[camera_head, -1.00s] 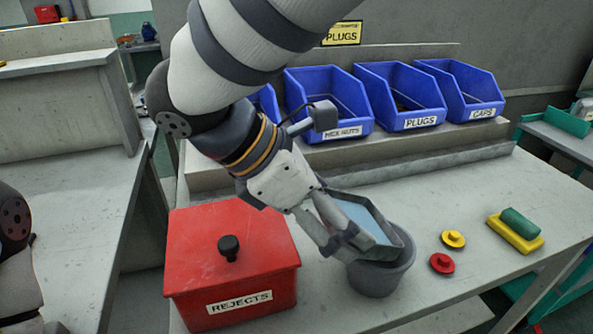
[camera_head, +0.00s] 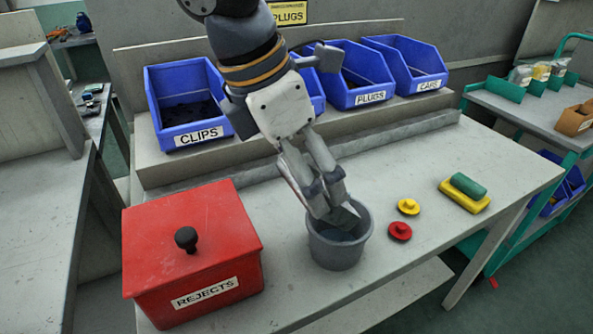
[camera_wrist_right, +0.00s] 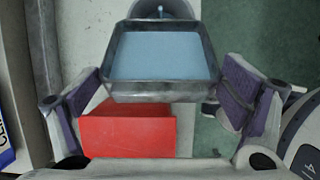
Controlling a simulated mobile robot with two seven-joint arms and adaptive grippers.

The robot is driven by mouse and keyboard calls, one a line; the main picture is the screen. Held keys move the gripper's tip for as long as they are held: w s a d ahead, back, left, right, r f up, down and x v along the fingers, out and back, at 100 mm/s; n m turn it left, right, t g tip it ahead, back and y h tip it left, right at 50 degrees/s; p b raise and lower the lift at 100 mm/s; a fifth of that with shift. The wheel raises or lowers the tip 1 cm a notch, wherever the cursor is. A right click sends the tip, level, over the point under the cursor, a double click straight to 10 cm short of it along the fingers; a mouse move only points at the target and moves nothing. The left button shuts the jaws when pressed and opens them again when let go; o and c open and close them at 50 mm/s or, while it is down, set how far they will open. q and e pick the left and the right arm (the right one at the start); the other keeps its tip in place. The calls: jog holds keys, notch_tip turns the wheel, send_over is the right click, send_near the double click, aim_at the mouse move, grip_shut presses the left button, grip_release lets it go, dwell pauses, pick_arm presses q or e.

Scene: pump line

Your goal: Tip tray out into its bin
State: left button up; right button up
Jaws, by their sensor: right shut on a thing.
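My right gripper (camera_head: 327,200) points down over the grey round tub (camera_head: 338,250) on the bench. It is shut on a small grey tray (camera_head: 345,216), which is tilted and partly hidden by the fingers, its lower end at the tub's mouth. In the right wrist view the tray (camera_wrist_right: 163,97) lies between the fingers (camera_wrist_right: 165,105), and its pale blue floor looks bare. Blue bins marked CLIPS (camera_head: 183,105), PLUGS (camera_head: 350,75) and CAPS (camera_head: 408,65) stand on the shelf behind. Another blue bin (camera_head: 312,92) is mostly hidden by my arm. My left gripper is out of view.
A red REJECTS box (camera_head: 190,240) with a black-knobbed lid stands left of the tub. A yellow knob (camera_head: 408,207), a red knob (camera_head: 400,231) and a green piece (camera_head: 468,184) on a yellow block (camera_head: 464,198) lie to the right. A trolley (camera_head: 515,105) stands beyond.

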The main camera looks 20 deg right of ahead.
jog(key=shift+d+r+y, duration=0.35)
jog(key=shift+d+y, duration=0.15)
jog(key=shift+y, duration=0.15)
jog(key=shift+d+r+y, duration=0.35)
jog(key=shift+d+y, duration=0.15)
jog(key=shift+y, duration=0.15)
dwell(1.5)
